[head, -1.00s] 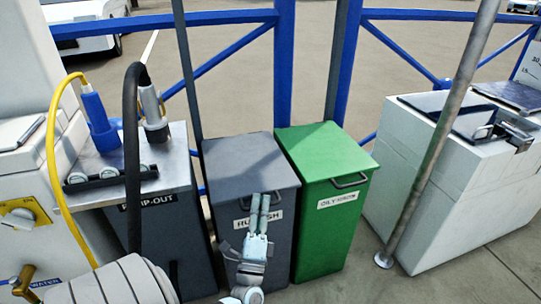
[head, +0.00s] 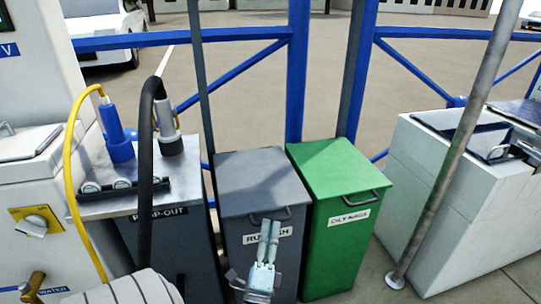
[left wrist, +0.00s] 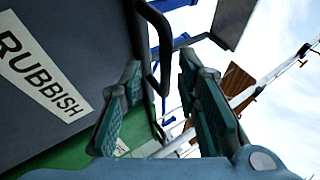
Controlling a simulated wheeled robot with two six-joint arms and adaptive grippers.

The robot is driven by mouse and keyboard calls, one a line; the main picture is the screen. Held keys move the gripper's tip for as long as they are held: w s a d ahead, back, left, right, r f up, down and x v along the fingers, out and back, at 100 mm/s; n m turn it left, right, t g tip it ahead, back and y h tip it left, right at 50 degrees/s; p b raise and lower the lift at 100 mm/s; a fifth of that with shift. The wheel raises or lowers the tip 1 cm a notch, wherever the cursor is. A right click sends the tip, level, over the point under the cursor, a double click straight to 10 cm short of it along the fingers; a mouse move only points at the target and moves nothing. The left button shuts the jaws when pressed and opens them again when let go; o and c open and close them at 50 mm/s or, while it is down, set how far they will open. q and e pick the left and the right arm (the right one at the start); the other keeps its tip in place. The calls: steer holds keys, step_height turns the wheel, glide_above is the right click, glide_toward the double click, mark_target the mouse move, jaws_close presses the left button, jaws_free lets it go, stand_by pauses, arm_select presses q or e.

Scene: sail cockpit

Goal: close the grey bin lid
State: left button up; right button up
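The grey bin (head: 232,238) stands behind my left gripper in the head view, with a RUBBISH label on its front. Its grey lid (head: 258,180) lies flat on top, and I see no gap under it. A dark bar handle (head: 270,212) sits at the lid's front edge. My left gripper (head: 270,224) is in front of the bin, fingertips just below the handle in the picture. In the left wrist view the gripper (left wrist: 160,95) is open, and the handle (left wrist: 153,55) shows between its spread fingers; contact cannot be told. My right gripper is not in view.
A green bin (head: 335,168) stands close to the right of the grey one. A pump-out cabinet (head: 165,186) with hoses stands to the left. A slanted metal pole (head: 455,150) and a white locker (head: 430,200) are on the right.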

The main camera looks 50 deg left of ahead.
arm_select(q)
steer(key=v, duration=0.9)
steer(key=shift+s+f, duration=0.15)
steer(key=shift+s, duration=0.1)
steer(key=shift+d, duration=0.15)
